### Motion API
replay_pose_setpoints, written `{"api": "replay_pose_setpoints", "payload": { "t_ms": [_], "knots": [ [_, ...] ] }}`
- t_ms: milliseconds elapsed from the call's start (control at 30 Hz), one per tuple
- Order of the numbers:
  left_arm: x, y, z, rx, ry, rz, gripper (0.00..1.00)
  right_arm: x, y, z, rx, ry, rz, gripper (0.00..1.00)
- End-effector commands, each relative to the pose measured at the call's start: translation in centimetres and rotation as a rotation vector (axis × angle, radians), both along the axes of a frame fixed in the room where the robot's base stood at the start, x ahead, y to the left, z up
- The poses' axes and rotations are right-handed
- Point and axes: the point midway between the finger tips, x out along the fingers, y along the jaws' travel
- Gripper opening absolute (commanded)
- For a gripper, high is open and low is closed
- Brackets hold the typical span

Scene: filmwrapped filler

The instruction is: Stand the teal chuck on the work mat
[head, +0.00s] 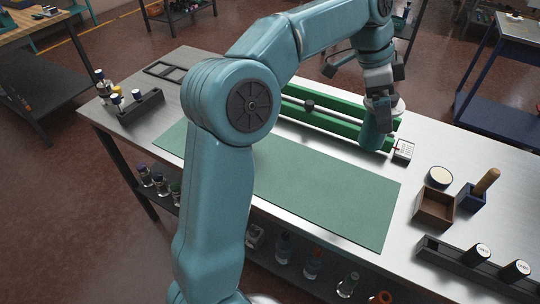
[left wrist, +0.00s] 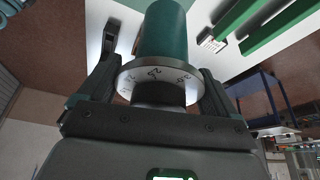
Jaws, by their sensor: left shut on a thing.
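The teal chuck (head: 373,133) is a teal cylinder with a pale marked disc (left wrist: 158,77) at its gripper end. My left gripper (head: 382,104) is shut on it. In the left wrist view the chuck (left wrist: 165,30) sits between the two dark fingers, its teal body pointing away from the palm. In the head view the body hangs below the gripper, slightly tilted, in front of the right end of the green rails. I cannot tell if it touches anything below. The green work mat (head: 320,196) lies flat and empty, partly hidden by my arm. My right gripper is not in view.
Green rails (head: 335,118) with a dark knob lie behind the mat. A small white box (head: 403,149) is right of the chuck. A wooden box (head: 434,208), a blue holder (head: 471,198) and a dark rack (head: 450,258) stand at the right. Another rack (head: 140,108) stands at the left.

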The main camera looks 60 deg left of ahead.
Motion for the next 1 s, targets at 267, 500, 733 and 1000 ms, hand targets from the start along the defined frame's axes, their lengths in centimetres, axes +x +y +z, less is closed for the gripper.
{"api": "replay_pose_setpoints", "payload": {
  "t_ms": [267,500,733,1000],
  "knots": [
    [-0.3,-1.6,2.4,0.002,-0.002,-0.077,0.27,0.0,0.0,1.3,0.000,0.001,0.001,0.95],
    [-0.5,-1.4,-2.0,0.002,0.003,-0.075,0.27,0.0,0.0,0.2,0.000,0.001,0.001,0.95],
    [-0.5,-1.5,-8.1,0.001,0.003,-0.073,0.27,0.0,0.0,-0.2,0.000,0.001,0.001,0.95],
    [-0.3,-1.7,-12.8,0.002,-0.002,-0.074,0.27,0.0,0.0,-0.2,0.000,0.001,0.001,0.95]
  ]
}}
